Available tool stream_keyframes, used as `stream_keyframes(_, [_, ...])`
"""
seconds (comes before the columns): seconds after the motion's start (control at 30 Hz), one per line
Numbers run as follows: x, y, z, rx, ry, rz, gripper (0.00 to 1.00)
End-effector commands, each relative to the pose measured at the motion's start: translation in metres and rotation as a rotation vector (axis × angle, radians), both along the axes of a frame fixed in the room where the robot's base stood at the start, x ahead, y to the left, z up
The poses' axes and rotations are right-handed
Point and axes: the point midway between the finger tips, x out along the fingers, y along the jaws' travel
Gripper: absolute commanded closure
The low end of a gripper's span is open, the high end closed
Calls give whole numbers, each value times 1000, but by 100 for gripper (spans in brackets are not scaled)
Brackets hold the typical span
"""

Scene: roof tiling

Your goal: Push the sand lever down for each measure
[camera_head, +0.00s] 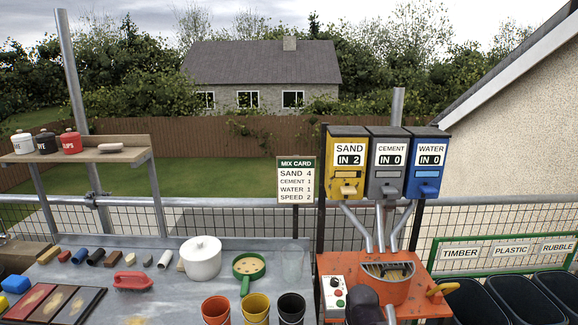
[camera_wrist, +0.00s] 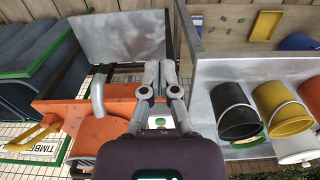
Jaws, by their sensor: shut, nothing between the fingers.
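The yellow sand dispenser (camera_head: 346,148) is at the left of three dispensers on a post, and its counter reads IN 2. Its yellow sand lever (camera_head: 348,190) sticks out at the front, low on the box. The mix card (camera_head: 296,180) reads sand 4, cement 1, water 1, speed 2. My gripper (camera_wrist: 152,70) is shut and empty in the wrist view, pointing over the area beside the orange mixer (camera_wrist: 98,140). The sand lever cannot be made out in the wrist view. In the head view, a dark part of my arm shows low in front of the mixer (camera_head: 420,300).
The grey cement dispenser (camera_head: 388,150) and blue water dispenser (camera_head: 428,150) both read IN 0. Pipes run down from the dispensers to the mixer. Orange, yellow and black buckets (camera_head: 291,308) stand left of it. Dark bins (camera_head: 510,300) stand at right.

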Motion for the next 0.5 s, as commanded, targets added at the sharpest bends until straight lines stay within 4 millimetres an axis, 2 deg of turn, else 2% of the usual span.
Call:
stream_keyframes(0.33, [-2,0,0,1,8,1,100])
stream_keyframes(0.5, [4,0,1,-1,-12,-2,100])
